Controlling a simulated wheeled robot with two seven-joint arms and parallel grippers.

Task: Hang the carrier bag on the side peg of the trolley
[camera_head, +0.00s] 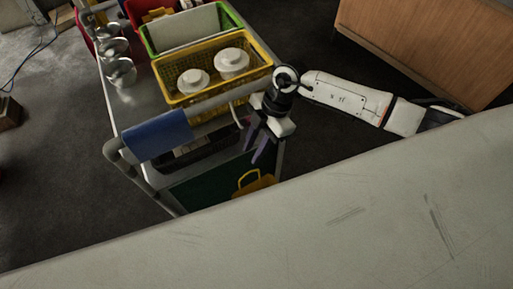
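The trolley (133,97) stands at left centre, with a blue-wrapped push handle (158,135) at its near end. A yellow-orange bag-like item with a looped handle (249,184) shows low beside a dark green panel; its lower part is hidden by the pale foreground surface. I cannot tell if it hangs or rests. My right gripper (257,148) points down at the trolley's near right corner, above the yellow-orange item and apart from it. Its two purple-grey fingers are apart with nothing seen between them. The side peg cannot be made out clearly. My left gripper is out of view.
A yellow basket (188,100) with two white lidded pots, a green-rimmed tray (233,17) and metal cups (121,71) sit on the trolley. A wooden cabinet (430,40) stands upper right. A scratched pale surface (330,225) fills the foreground. Dark floor is open at left.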

